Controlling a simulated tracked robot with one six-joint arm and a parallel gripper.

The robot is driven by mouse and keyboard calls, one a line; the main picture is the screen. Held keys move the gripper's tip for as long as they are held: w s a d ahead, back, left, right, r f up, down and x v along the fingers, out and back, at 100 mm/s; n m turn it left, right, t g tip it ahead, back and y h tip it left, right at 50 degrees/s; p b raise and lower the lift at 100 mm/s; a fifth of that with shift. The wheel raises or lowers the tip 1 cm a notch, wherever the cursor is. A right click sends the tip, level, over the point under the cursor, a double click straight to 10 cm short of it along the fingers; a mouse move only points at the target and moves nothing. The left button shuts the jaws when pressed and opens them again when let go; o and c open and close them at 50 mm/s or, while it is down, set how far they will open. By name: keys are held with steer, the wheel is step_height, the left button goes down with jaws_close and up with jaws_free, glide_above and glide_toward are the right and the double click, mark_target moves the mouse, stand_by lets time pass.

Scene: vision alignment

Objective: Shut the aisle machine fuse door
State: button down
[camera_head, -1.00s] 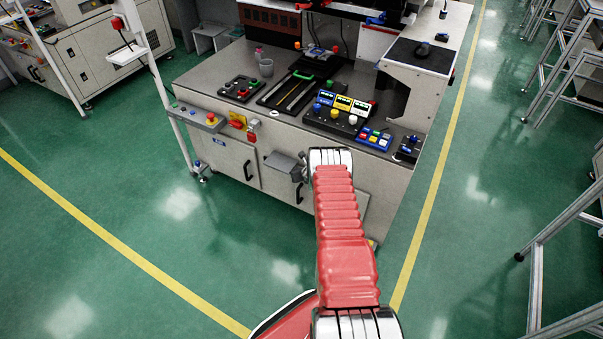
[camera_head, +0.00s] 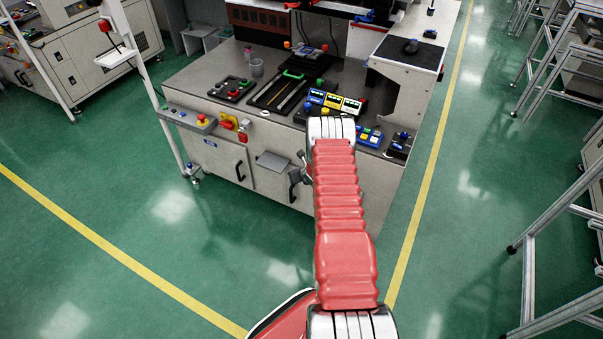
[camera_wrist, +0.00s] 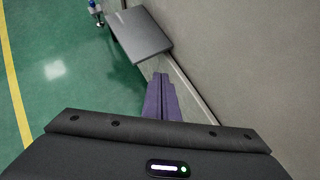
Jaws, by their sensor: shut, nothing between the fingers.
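A small flat grey panel (camera_head: 272,162), which looks like the fuse door, stands out from the front of the grey machine (camera_head: 215,155). In the wrist view, the panel (camera_wrist: 141,34) juts from the machine's wall at the top, clear of the wall along most of its length. My gripper (camera_wrist: 160,78) is shut and empty, its purple fingers pointing toward the panel with a small gap between. In the head view, only part of my gripper (camera_head: 304,166) shows, just right of the panel; my red arm hides the rest.
Two dark door handles (camera_head: 240,171) are on the machine's front, near the panel. Green floor (camera_head: 130,180) is open to the left. Metal frames (camera_head: 560,210) stand at the right.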

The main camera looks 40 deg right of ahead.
steer(key=shift+v, duration=2.9)
steer(key=shift+d, duration=0.15)
